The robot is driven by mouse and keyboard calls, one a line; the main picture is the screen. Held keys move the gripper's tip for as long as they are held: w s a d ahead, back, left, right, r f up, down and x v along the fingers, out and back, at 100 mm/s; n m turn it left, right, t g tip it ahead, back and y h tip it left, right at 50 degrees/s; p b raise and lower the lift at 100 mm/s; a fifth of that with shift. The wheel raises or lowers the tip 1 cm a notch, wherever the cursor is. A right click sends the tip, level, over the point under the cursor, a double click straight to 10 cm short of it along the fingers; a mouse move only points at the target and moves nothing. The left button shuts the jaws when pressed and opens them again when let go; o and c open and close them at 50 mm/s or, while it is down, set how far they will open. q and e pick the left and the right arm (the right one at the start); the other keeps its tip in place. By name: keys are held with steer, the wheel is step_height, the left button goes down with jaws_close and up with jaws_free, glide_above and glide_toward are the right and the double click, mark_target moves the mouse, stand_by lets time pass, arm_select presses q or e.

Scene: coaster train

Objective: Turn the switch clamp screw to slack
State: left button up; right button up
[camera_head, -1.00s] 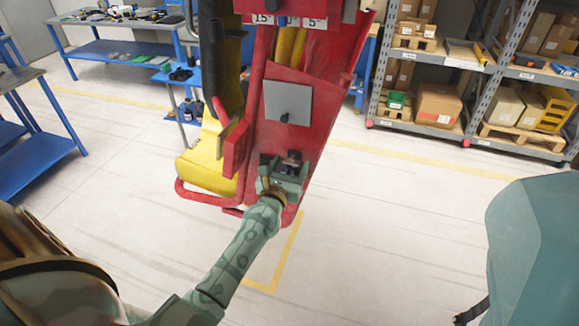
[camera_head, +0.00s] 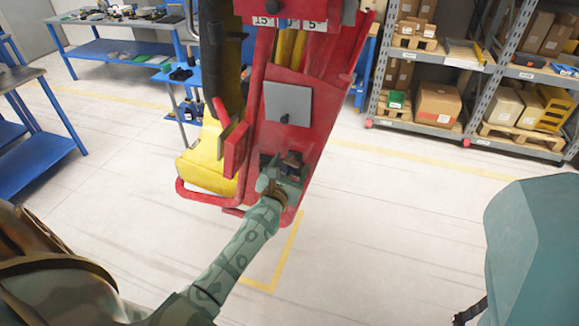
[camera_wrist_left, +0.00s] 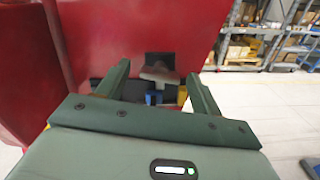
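The switch clamp screw appears to be the dark grey-brown knob (camera_wrist_left: 157,73) on the red housing, in the left wrist view. It lies between the lines of my two fingers, with a visible gap on each side. In the head view, a dark clamp part (camera_head: 292,162) shows low on the red housing (camera_head: 285,138), partly hidden by my left gripper (camera_head: 282,168). In the left wrist view, my left gripper (camera_wrist_left: 157,75) is open and empty, its fingers pointing at the housing. I cannot tell how far the fingertips reach along the knob. My right gripper is out of view.
A grey plate (camera_head: 288,104) sits on the housing above the gripper. A red tube frame and yellow body (camera_head: 205,158) are on the left. Blue workbenches (camera_head: 110,50) and a shelf rack with boxes (camera_head: 438,102) stand behind. The floor around is clear.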

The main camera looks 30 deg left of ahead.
arm_select(q)
steer(key=shift+s+d, duration=0.1)
steer(key=shift+s, duration=0.25)
steer(key=b+v, duration=0.1)
steer(key=v, duration=1.4)
steer(key=shift+s, duration=0.35)
steer(key=shift+f, duration=0.1)
